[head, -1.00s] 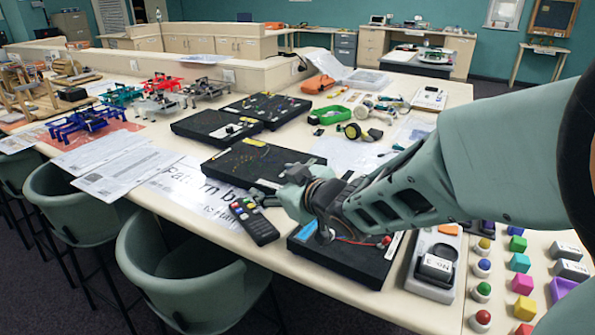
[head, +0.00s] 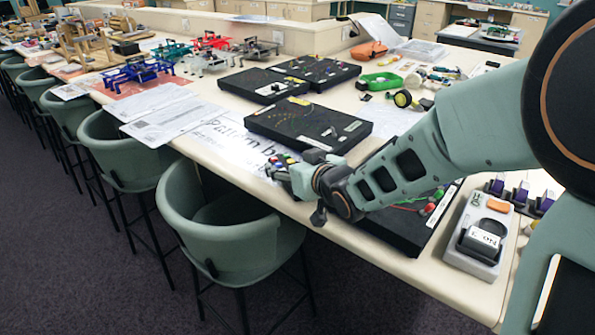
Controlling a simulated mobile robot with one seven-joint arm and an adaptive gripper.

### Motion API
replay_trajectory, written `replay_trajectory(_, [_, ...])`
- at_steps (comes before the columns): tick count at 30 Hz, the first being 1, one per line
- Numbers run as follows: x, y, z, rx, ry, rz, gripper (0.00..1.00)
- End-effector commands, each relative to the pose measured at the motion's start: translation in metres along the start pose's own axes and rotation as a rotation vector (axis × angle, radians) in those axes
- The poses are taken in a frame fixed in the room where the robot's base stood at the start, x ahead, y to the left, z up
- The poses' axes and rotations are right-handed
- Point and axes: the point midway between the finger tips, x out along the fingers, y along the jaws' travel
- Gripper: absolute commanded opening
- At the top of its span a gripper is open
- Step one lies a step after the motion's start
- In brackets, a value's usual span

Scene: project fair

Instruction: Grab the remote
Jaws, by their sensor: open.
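The remote (head: 284,160) is dark with coloured buttons and lies near the front edge of the long table (head: 345,247). In the head view only its button end shows; my gripper and wrist hide the rest. My gripper (head: 272,174) is open, with its fingers at the remote. I cannot tell whether the fingers touch it or are around it.
A black board (head: 310,124) lies just behind the remote, and another (head: 398,238) lies under my forearm. A grey box with a switch (head: 477,243) is to the right. Green chairs (head: 215,225) stand along the table's front edge.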

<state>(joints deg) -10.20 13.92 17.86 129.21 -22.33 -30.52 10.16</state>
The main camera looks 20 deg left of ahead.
Motion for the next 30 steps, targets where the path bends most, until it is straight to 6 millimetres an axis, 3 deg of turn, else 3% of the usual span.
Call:
replay_trajectory(6, [0.026, 0.000, 0.001, 0.000, -0.001, 0.000, 0.62])
replay_trajectory(14, [0.028, 0.000, 0.000, 0.000, -0.001, 0.001, 0.62])
replay_trajectory(27, [0.028, 0.000, 0.000, -0.001, -0.001, 0.001, 0.16])
replay_trajectory(30, [0.028, 0.000, -0.001, -0.001, 0.000, 0.001, 0.09])
